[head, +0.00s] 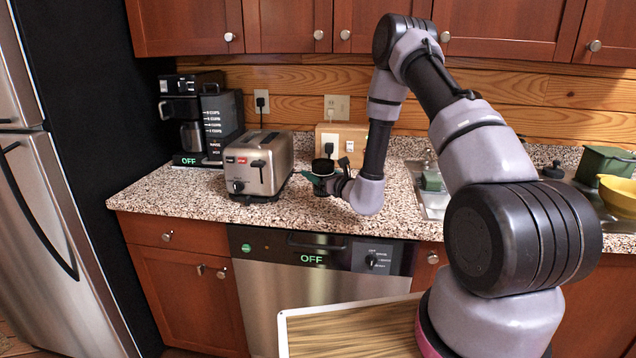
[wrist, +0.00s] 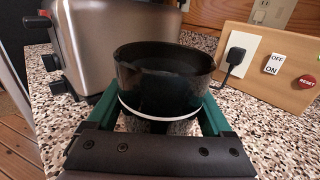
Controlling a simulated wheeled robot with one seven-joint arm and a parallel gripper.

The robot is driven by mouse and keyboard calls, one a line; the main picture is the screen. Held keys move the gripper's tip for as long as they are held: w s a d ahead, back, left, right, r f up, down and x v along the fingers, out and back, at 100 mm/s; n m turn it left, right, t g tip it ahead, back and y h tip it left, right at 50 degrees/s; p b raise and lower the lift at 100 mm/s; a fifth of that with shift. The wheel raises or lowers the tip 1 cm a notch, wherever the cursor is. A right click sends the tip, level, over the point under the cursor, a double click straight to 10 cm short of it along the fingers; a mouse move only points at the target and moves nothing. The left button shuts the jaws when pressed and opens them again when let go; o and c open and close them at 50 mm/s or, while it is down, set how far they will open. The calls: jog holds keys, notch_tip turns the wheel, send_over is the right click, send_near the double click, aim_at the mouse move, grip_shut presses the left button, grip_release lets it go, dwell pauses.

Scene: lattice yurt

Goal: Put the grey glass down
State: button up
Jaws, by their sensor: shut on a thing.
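The grey glass (wrist: 163,82) is a dark, round, open-topped vessel. It stands roughly upright between the green fingers of my gripper (wrist: 160,117), which is shut on it. In the head view, the glass (head: 323,165) and my gripper (head: 322,181) are over the speckled counter (head: 300,212), just right of the toaster. The fingers and palm hide part of the lower glass, and I cannot tell whether its base touches the counter.
The silver toaster (head: 259,163) is close on the left. A wooden panel (head: 341,139) with switches stands behind. A coffee maker (head: 205,118) is at the far left. The sink (head: 432,203) is to the right. The counter front beside the toaster is clear.

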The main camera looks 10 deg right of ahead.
aim_at(317, 161)
notch_tip(317, 161, up, 5)
jog(key=shift+r, duration=0.15)
jog(key=s+d+f+m+t+h, duration=0.1)
jog(key=s+d+m+h, duration=0.25)
jog(key=d, duration=0.25)
jog(key=s+d+f+m+t+h, duration=0.1)
jog(key=s+d+f+m+h, duration=0.1)
jog(key=s+d+h, duration=0.4)
jog(key=w+a+r+n+y, duration=0.1)
jog(key=w+a+y, duration=0.2)
jog(key=a, duration=0.1)
jog(key=w+a+r+n+g+y, duration=0.1)
jog(key=w+a+r+n+y, duration=0.1)
jog(key=w+a+y, duration=0.1)
jog(key=w+a+r+n+g+y, duration=0.1)
jog(key=w+a+n+y, duration=0.1)
jog(key=a, duration=0.3)
jog(key=shift+w+r+n+y, duration=0.15)
jog(key=shift+w+n+y, duration=0.1)
jog(key=shift+w+y, duration=0.5)
jog(key=shift+f, duration=4.8)
